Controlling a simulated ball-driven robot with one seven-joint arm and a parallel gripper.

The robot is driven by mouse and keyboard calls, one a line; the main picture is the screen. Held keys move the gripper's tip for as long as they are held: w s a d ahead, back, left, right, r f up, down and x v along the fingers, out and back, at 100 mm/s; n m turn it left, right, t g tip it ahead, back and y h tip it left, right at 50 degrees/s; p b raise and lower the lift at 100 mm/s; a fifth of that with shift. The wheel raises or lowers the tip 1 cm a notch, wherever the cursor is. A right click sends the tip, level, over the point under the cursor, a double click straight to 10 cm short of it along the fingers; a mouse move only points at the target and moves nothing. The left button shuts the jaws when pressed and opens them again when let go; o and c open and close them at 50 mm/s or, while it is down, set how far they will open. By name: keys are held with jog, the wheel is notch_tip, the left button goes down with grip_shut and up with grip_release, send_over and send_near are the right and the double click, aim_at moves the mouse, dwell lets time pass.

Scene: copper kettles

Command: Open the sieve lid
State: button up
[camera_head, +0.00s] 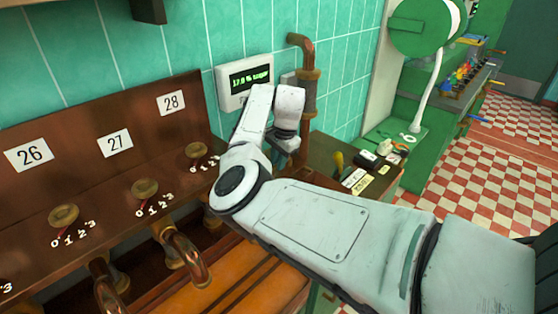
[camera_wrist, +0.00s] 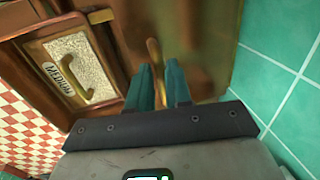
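In the wrist view, the two teal fingers of my gripper (camera_wrist: 160,68) stand apart, one on each side of a slim brass handle (camera_wrist: 154,50) on a brown wooden surface (camera_wrist: 200,30). The handle shows in the gap between them; I cannot tell if either finger touches it. To the left is a framed panel marked MEDIUM (camera_wrist: 85,62) with a curved brass handle (camera_wrist: 68,78). I cannot tell which of these parts is the sieve lid; no raised lid shows.
Green tiled wall (camera_wrist: 285,65) lies close on the right in the wrist view. In the head view, copper pipes (camera_head: 185,258) stick out below several brass knobs, and a display (camera_head: 248,80) hangs on the wall. Checkered floor (camera_head: 480,180) lies open at right.

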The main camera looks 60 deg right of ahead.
jog(key=o, duration=0.3)
jog(key=shift+o, duration=0.2)
notch_tip(320, 180, up, 11)
jog(key=s+b, duration=0.1)
jog(key=s, duration=0.1)
jog(key=shift+a+f, duration=0.2)
jog(key=shift+a, duration=0.05)
dwell(0.5)
